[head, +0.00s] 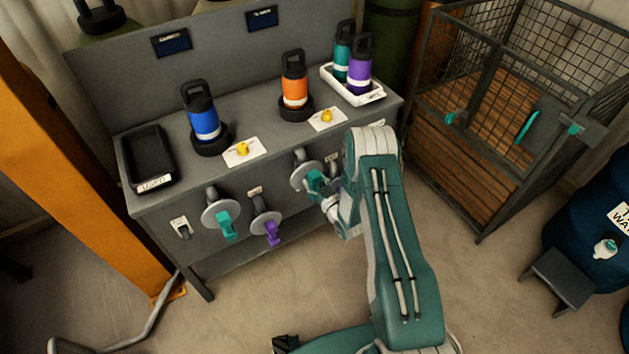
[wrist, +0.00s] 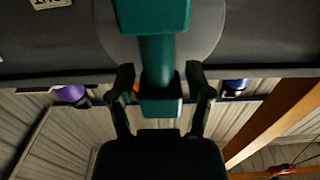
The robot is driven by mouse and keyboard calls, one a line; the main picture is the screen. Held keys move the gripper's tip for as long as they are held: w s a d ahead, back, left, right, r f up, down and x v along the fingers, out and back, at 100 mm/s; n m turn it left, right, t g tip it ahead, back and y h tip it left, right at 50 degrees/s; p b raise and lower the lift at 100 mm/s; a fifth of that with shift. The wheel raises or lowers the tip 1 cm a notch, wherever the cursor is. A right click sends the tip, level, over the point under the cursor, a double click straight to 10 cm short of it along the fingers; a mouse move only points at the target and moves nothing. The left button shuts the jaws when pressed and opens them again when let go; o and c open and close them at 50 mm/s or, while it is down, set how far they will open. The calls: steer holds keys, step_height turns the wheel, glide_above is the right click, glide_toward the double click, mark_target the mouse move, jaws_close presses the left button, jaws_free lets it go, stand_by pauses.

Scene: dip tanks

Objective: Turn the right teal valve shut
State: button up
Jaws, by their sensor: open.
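The right teal valve (head: 314,181) is on the front panel of the grey bench, with its grey round plate behind the teal handle. In the wrist view its teal handle (wrist: 157,52) runs up and down the picture. My gripper (wrist: 161,75) is open, with one dark finger on each side of the handle's lower part. I see narrow gaps between fingers and handle, so I cannot tell of any contact. In the head view my arm hides most of the gripper. The left teal valve (head: 224,218) stands further left, its handle pointing down.
A purple valve (head: 268,229) sits between the teal ones; another purple part (head: 336,190) is partly hidden by my arm. Blue (head: 204,121) and orange (head: 294,92) bottles stand on the bench. A wire cage (head: 480,130) is to the right. The floor before the bench is clear.

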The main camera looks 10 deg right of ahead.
jaws_close()
